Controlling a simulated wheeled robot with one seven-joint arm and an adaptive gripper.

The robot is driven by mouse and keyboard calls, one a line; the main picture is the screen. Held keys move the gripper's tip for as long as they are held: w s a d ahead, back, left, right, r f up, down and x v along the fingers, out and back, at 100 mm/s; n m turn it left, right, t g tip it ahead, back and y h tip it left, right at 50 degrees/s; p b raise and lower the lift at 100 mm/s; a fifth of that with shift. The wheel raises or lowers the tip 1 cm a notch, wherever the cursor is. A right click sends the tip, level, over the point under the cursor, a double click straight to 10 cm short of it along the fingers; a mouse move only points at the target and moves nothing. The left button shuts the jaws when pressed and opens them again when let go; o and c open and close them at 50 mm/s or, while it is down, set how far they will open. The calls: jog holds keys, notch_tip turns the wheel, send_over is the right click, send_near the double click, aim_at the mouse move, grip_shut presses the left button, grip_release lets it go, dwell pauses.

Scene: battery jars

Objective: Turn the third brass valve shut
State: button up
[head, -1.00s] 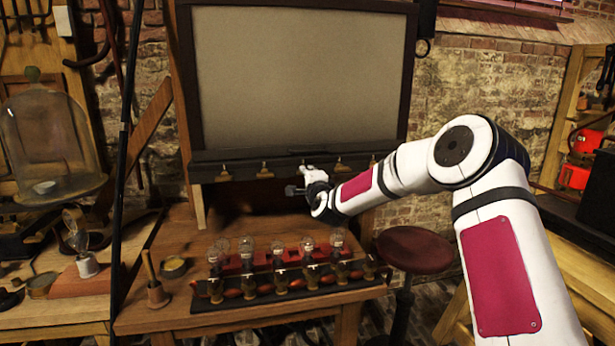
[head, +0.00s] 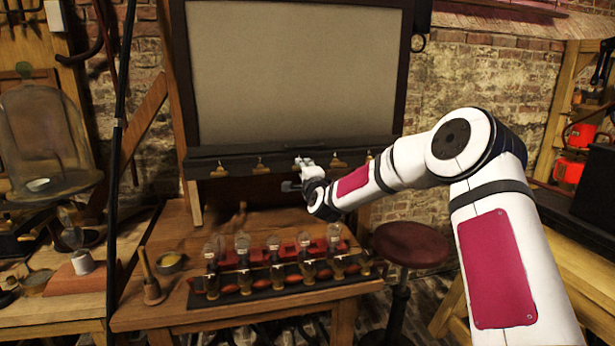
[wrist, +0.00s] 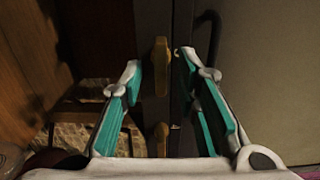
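A row of brass valves (head: 259,167) runs along a dark bar under the large pale screen. The valve third from the left is mostly hidden behind my gripper (head: 296,174) in the head view. In the wrist view, a brass valve handle (wrist: 160,66) stands lengthwise between the tips of my gripper (wrist: 158,64). The teal-padded fingers are spread wide, one on each side, with gaps to the handle. Another brass handle (wrist: 161,139) shows lower down, between the fingers but nearer the palm in the picture. Contact is not visible.
Glass-topped jars (head: 274,258) stand in a row on the wooden table (head: 190,222) below the bar. A red stool (head: 410,244) is at the right. A glass bell jar (head: 45,150) stands at the left. The space directly below my gripper is clear down to the jars.

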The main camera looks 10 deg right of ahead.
jog(key=s, duration=1.1)
jog(key=shift+s, duration=0.3)
jog(key=s+a+r+n+g+y+p, duration=0.1)
jog(key=s+a+r+n+g, duration=0.15)
jog(key=s+n, duration=0.35)
jog(key=s+a+r+n+g, duration=0.1)
jog(key=s+a+n+g, duration=0.1)
jog(key=s+n+g, duration=0.45)
jog(key=s+d+n+g+p, duration=0.1)
jog(key=s+d+n+g, duration=0.1)
jog(key=s, duration=1.7)
jog(key=s+d+r+n+g+h, duration=0.1)
jog(key=s+d+n+g, duration=0.1)
jog(key=s, duration=1.7)
jog(key=shift+s+d+n+g+p, duration=0.15)
jog(key=shift+s+n+g+p, duration=0.2)
jog(key=shift+n, duration=0.5)
jog(key=shift+w, duration=0.1)
